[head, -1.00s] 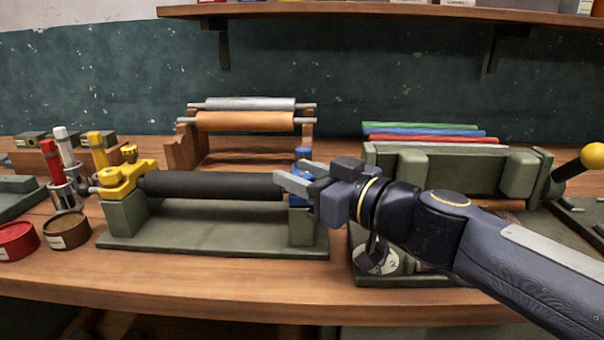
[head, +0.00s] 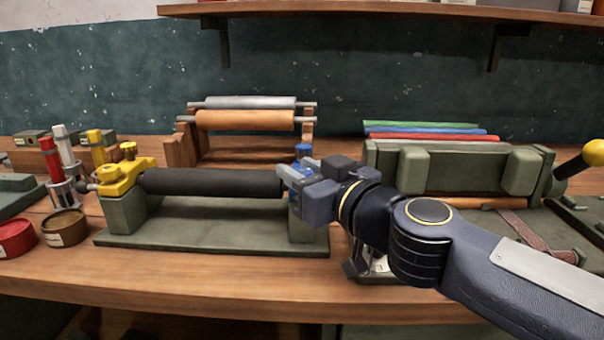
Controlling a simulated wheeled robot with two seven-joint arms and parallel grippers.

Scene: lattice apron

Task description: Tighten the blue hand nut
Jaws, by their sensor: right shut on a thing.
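My right gripper (head: 290,180) is at the right end of the black roller (head: 213,183). Its fingers are closed around a blue part at the right-hand bearing, which I take as the blue hand nut; the fingers hide most of it. A blue knob (head: 303,150) shows just behind and above the fingers. My left gripper is not in view.
A wooden rack (head: 185,150) with a grey and an orange roll stands behind. A green press (head: 470,170) with a yellow-ended lever (head: 594,154) is at right. A red tin (head: 15,238), a brown tin (head: 65,228) and marker-like tools stand at left. The bench's front strip is clear.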

